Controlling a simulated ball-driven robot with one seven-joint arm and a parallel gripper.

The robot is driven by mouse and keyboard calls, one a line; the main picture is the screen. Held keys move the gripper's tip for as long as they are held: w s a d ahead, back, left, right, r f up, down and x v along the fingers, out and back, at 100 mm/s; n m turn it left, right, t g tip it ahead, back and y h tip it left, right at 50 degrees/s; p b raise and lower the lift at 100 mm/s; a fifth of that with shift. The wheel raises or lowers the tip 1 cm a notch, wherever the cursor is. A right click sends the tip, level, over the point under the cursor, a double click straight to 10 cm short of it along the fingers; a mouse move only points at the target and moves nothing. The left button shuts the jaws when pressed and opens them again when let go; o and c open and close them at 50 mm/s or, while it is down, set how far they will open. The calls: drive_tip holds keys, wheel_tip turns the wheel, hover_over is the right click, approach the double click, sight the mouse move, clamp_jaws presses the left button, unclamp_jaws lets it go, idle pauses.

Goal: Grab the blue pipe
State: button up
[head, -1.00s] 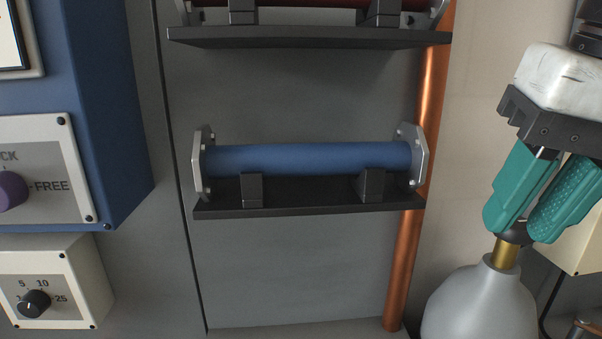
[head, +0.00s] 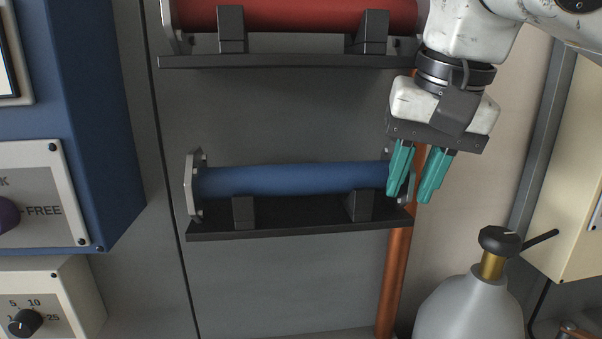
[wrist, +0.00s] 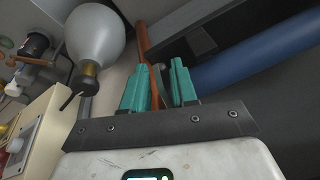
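The blue pipe (head: 285,179) lies level across two black cradles on a dark shelf (head: 300,226), with a grey flange at each end. My gripper (head: 408,197) has teal fingers pointing down, in front of the pipe's right end, and partly hides the right flange. The fingers are apart with a gap between them, and I see no grip on the pipe. In the wrist view, the pipe (wrist: 255,57) runs off to the upper right, beside the right finger. The fingers (wrist: 162,95) there are also apart.
A red pipe (head: 300,14) rests on a shelf above. A vertical copper pipe (head: 394,275) runs behind the shelf's right end. A grey cylinder (head: 468,308) with a black valve stands lower right. A blue cabinet (head: 105,110) is at the left.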

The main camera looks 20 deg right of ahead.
drive_tip(key=shift+f, duration=0.55)
clamp_jaws()
drive_tip(key=shift+w+r, duration=0.1)
drive_tip(key=shift+r, duration=0.05)
idle(0.9)
